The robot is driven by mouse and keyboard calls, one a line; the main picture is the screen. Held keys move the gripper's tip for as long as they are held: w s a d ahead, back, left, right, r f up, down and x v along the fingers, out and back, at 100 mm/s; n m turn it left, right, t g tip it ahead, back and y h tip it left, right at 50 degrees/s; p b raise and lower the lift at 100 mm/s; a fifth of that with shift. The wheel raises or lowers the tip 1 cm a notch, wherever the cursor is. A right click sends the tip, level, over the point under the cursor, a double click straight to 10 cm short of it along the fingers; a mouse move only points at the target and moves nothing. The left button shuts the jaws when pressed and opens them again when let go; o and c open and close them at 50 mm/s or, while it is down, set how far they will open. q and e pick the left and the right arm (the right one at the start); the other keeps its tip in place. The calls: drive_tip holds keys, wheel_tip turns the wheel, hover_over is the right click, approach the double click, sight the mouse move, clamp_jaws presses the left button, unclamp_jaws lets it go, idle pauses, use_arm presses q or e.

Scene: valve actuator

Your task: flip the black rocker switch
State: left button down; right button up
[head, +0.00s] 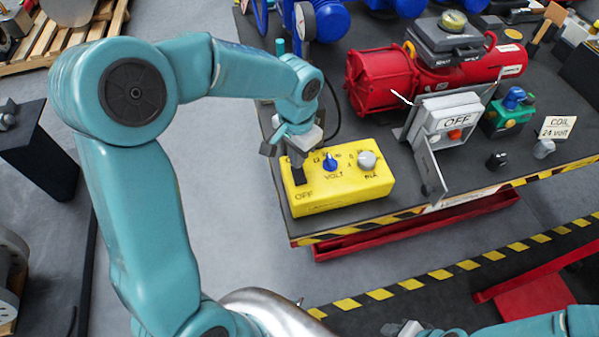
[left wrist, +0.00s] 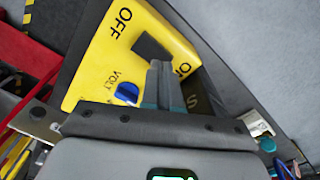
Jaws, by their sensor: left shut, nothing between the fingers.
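The yellow box (head: 335,190) sits at the left front corner of the dark table, with a blue VOLT knob (head: 330,162) and a grey mA knob (head: 367,160). Its black rocker switch (head: 298,175) is at the left end, above the word OFF. My left gripper (head: 293,153) is shut and empty, just above the switch's far end and partly covering it. In the left wrist view the shut fingertips (left wrist: 161,66) are beside the switch (left wrist: 150,46); whether they touch it is unclear. My right gripper (head: 405,328) is partly visible at the bottom edge, its jaws unclear.
Right of the yellow box stands a grey box (head: 447,112) marked OFF with an open flap (head: 430,168) and a red button. Behind it is a red actuator (head: 385,82). A green box (head: 508,118) and a COIL 24 volt sign (head: 557,127) are further right.

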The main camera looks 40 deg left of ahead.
use_arm(q)
drive_tip(key=shift+f+b, duration=0.85)
drive_tip(key=shift+f, duration=0.15)
idle(0.8)
drive_tip(key=shift+r, duration=0.15)
drive_tip(key=shift+r+p, duration=0.65)
drive_tip(key=shift+p, duration=0.05)
wheel_tip(320, 180, up, 6)
drive_tip(key=p, duration=0.4)
drive_tip(key=shift+f, duration=0.3)
drive_tip(key=shift+s, duration=0.15)
